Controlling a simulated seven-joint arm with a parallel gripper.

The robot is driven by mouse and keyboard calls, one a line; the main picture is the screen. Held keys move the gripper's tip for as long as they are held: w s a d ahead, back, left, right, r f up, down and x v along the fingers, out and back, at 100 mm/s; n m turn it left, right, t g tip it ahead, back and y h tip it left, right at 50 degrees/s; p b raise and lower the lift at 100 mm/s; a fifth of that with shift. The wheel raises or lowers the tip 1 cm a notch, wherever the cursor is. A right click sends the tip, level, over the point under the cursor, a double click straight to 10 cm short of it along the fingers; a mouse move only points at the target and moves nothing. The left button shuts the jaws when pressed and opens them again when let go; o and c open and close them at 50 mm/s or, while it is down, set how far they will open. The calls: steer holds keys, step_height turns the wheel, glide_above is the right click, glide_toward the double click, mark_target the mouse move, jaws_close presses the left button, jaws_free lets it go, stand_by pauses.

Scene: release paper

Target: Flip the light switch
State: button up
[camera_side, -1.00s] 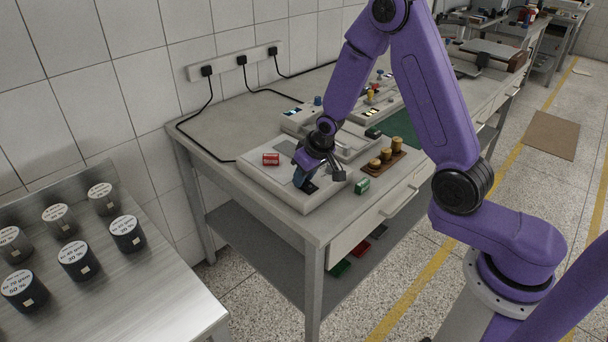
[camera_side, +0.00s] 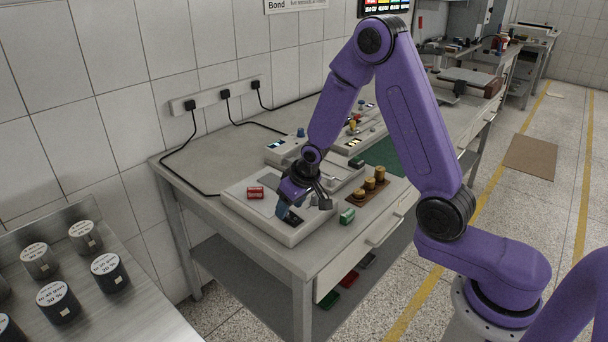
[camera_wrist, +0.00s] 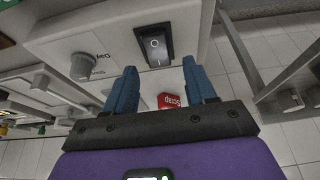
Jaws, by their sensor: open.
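The light switch (camera_wrist: 154,45) is a black rocker set in a pale grey panel (camera_wrist: 110,35), seen in the wrist view. It lies just beyond my fingertips, roughly centred between them. My gripper (camera_wrist: 160,75) is open, with its two blue fingers apart and nothing held between them. In the side view my gripper (camera_side: 289,211) points down over the front part of the grey panel box (camera_side: 248,215). My gripper partly hides the switch area there, and I cannot tell whether a finger touches the switch. Which way the rocker is tipped is unclear.
A red box (camera_side: 255,193) marked "Scrap" lies on the panel box, left of my gripper. A grey knob (camera_wrist: 82,66) stands beside the switch. A green block (camera_side: 347,216) and a wooden tray with brass weights (camera_side: 368,186) are to the right. Cables run along the wall.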

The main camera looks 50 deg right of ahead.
steer(key=v, duration=1.6)
steer(key=s+a+f+n+g, duration=0.1)
steer(key=s+n, duration=0.5)
steer(key=s, duration=0.7)
steer(key=s+a+f+n+g, duration=0.1)
steer(key=s+a+n+g, duration=0.2)
steer(key=s, duration=1)
steer(key=n, duration=0.3)
steer(key=shift+s+a+n, duration=0.15)
steer(key=shift+s+n, duration=0.15)
steer(key=shift+s, duration=0.05)
